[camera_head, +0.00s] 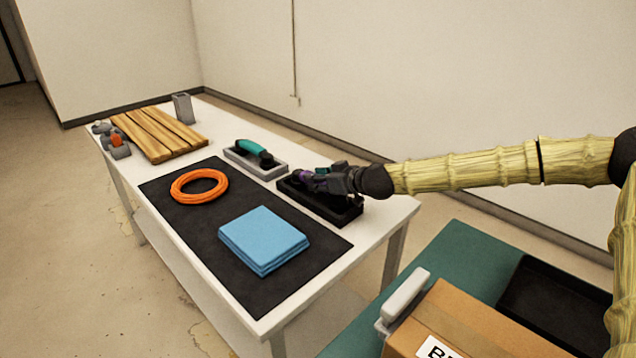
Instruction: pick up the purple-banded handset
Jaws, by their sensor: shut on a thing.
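The purple-banded handset (303,175) is dark with a purple band and lies at a black base (329,211) near the right end of the white table. My gripper (322,178) reaches in from the right and is shut on the handset. The jaws hide much of it, and I cannot tell whether it still touches the base.
A teal handset (250,147) sits on a grey base (268,169) just left. An orange cable coil (199,185) and folded blue cloths (263,238) lie on a black mat (178,207). Wooden boards (160,134) are at the far end. A cardboard box (460,325) stands front right.

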